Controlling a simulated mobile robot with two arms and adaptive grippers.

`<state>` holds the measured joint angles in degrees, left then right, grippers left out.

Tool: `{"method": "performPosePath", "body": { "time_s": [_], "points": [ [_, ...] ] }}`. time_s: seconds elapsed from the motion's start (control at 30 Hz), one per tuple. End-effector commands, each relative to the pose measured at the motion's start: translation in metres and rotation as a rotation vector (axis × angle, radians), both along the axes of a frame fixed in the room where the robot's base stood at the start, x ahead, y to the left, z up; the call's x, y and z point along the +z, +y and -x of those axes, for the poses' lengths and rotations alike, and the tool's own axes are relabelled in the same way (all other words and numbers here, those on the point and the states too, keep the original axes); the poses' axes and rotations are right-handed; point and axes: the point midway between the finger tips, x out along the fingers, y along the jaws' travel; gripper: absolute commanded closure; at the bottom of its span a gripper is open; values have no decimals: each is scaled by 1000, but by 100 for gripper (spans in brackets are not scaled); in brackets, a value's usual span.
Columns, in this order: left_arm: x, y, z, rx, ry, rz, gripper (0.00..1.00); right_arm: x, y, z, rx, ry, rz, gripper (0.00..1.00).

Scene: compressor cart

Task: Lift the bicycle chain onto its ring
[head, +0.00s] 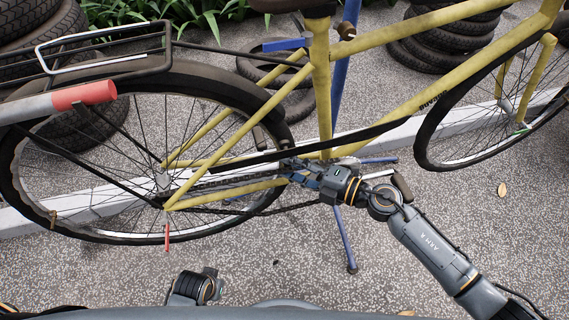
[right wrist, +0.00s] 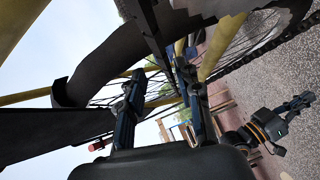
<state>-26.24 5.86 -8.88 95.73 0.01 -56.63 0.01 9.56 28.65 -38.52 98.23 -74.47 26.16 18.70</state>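A yellow bicycle (head: 318,80) stands with its rear wheel (head: 20,190) at the left. Its chain (head: 232,181) runs from the rear hub to the crank area; in the right wrist view the chain (right wrist: 262,48) passes at the upper right. The chain ring is mostly hidden behind my right gripper and the dark chain guard (head: 385,128). My right gripper (head: 290,168) is at the crank area, beside the chain's front end. In the right wrist view its fingers (right wrist: 158,75) are apart, and I see nothing clearly held. My left gripper (head: 210,272) is low, away from the bicycle; its fingers are unclear.
A blue stand (head: 338,90) rises behind the frame, with a leg (head: 348,245) reaching the ground. A grey and red bar (head: 85,95) crosses the rear wheel. Stacked tyres (head: 430,55) stand behind. The speckled ground (head: 300,250) in front is mostly clear.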

Motion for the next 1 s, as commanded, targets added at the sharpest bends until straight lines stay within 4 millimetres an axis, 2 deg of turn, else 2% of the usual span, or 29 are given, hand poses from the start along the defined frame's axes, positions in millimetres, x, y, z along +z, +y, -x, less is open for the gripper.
{"method": "performPosePath", "body": {
  "time_s": [0.2, 0.47, 0.63, 1.0],
  "points": [
    [0, 0, 0, 0, 0, 0, 100, 6, -44, 22, 1, 2, 4, 66],
    [0, 0, 0, 0, 0, 0, 100, 12, -80, 41, 1, 0, 1, 66],
    [0, 0, 0, 0, 0, -1, 100, 15, -87, 45, 4, -2, -1, 66],
    [0, 0, 0, 0, 0, -1, 100, 15, -87, 45, 3, -3, -1, 66]
  ]
}}
